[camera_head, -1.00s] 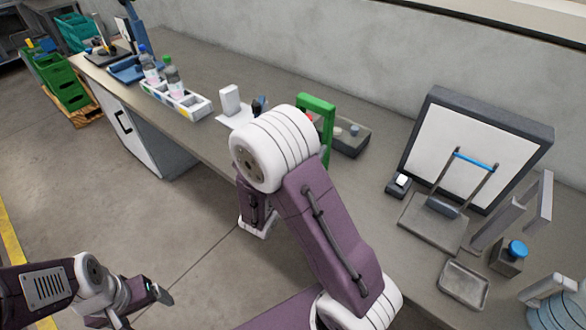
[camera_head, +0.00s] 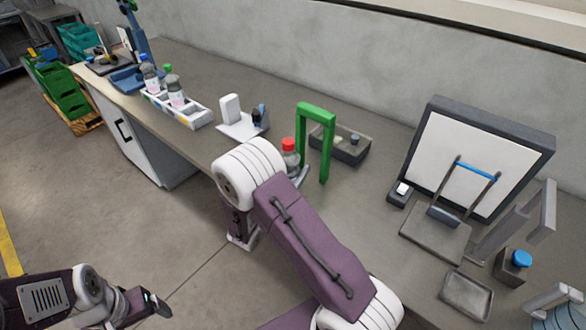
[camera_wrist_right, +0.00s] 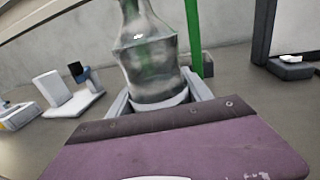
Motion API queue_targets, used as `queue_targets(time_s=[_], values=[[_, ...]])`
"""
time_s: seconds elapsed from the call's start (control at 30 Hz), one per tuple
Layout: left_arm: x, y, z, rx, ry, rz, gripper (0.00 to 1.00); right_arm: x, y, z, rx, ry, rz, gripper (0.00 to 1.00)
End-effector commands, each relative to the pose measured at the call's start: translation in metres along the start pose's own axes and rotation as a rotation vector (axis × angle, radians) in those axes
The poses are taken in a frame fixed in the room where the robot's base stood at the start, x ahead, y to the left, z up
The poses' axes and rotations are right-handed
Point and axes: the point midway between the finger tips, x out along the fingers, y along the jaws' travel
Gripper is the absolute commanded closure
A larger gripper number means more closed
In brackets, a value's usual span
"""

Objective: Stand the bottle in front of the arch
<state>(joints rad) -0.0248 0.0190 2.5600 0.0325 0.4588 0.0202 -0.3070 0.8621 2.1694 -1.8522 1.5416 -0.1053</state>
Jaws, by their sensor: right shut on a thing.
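A clear bottle with a red cap (camera_head: 289,146) shows just left of the green arch (camera_head: 317,115), partly hidden behind my right arm. My right gripper (camera_wrist_right: 158,102) is shut on the bottle (camera_wrist_right: 146,52) in the right wrist view, its fingers on both sides of the lower body. The bottle looks upright there, its top out of frame. One green post of the arch (camera_wrist_right: 193,35) is close behind it on the right. I cannot tell if the bottle's base touches the table. My left gripper (camera_head: 157,302) is low at the left over the floor, its opening unclear.
A grey tray (camera_head: 350,152) lies behind the arch. A white stand (camera_head: 236,118) and a white rack (camera_head: 190,112) with bottles are to the left. A framed white panel (camera_head: 470,150) and a grey fixture (camera_head: 436,232) are to the right.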

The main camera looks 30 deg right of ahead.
Motion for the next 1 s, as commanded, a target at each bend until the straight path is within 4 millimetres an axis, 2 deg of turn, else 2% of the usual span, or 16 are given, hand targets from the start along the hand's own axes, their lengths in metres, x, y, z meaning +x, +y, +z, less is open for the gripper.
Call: queue_targets(time_s=[0.1,0.13,0.2,0.47,0.57,0.67,1.0], values=[[0.004,0.000,0.000,0.000,0.000,0.000,0.17,0.000,0.000,-0.004,0.001,-0.002,0.000,1.00],[0.003,0.000,0.000,0.000,0.000,0.000,0.17,0.000,0.000,-0.004,0.000,0.000,0.000,0.37],[0.003,0.000,0.000,0.000,0.000,0.000,0.17,0.000,0.000,-0.003,0.000,0.000,0.000,0.21],[0.002,0.000,0.000,0.000,0.000,0.000,0.17,0.000,0.000,-0.003,0.000,0.000,0.000,0.21],[-0.003,0.000,0.000,0.000,0.000,0.000,0.17,0.000,0.000,0.004,0.000,0.000,0.000,0.21],[0.001,0.000,0.000,0.000,0.000,0.000,0.17,-0.015,0.001,0.000,-0.001,0.001,0.005,0.21],[0.005,0.000,0.001,0.000,0.000,0.000,0.17,-0.092,0.001,0.000,0.000,0.000,0.006,0.21]])
